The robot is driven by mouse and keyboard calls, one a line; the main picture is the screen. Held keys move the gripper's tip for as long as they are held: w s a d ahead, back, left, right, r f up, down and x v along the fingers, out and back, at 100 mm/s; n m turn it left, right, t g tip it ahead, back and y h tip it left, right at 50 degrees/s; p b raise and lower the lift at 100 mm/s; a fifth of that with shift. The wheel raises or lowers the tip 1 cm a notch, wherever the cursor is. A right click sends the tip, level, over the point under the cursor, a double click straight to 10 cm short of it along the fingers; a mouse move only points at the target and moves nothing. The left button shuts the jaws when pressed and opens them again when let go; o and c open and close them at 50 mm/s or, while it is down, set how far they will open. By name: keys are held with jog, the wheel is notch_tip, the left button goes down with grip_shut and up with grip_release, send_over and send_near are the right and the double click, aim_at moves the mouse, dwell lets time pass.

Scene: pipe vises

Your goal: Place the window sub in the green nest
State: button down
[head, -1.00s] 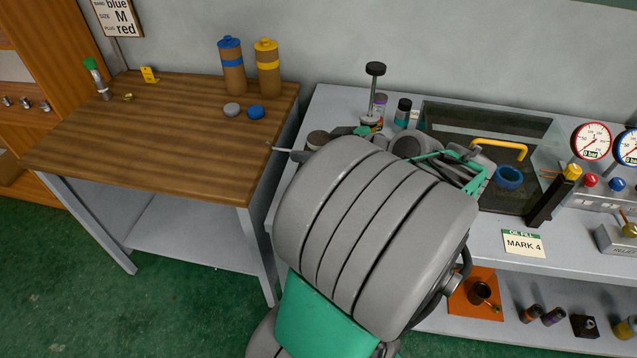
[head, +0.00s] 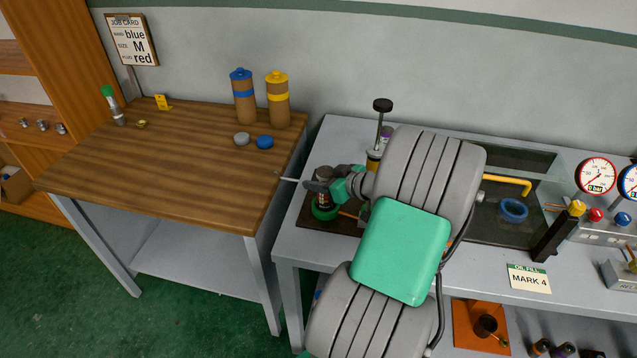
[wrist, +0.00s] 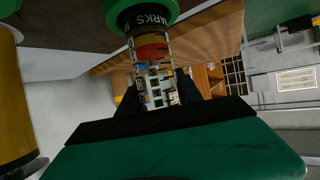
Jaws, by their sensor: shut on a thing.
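The window sub (wrist: 156,82) is a slim cylinder with cut-out windows and a red band. It stands between the dark fingers of my gripper (wrist: 160,92), which is shut on it. In the head view my gripper (head: 322,186) is at the left end of the bench, and the sub there is a small dark upright shape, partly covered by the fingers. The green nest (head: 324,212) is a round green cup directly below. In the wrist view the nest (wrist: 143,14) adjoins the banded end of the sub. I cannot tell how deep the sub sits in it.
A yellow-banded post (head: 373,160) stands close beside my gripper, and a yellow body (wrist: 10,95) fills the wrist view's left edge. A glass-sided tray (head: 490,225) with a blue ring (head: 513,209) is to the right. The wooden table (head: 180,170) at left is mostly clear.

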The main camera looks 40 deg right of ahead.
jog(key=shift+f, duration=1.1)
jog(key=c, duration=0.8)
grip_release()
jog(key=shift+r, duration=0.3)
jog(key=shift+s+d, duration=0.15)
jog(key=shift+s, duration=0.25)
jog(key=b+v, duration=0.1)
jog(key=v, duration=1)
jog(key=shift+b, duration=0.3)
jog(key=shift+s, duration=0.15)
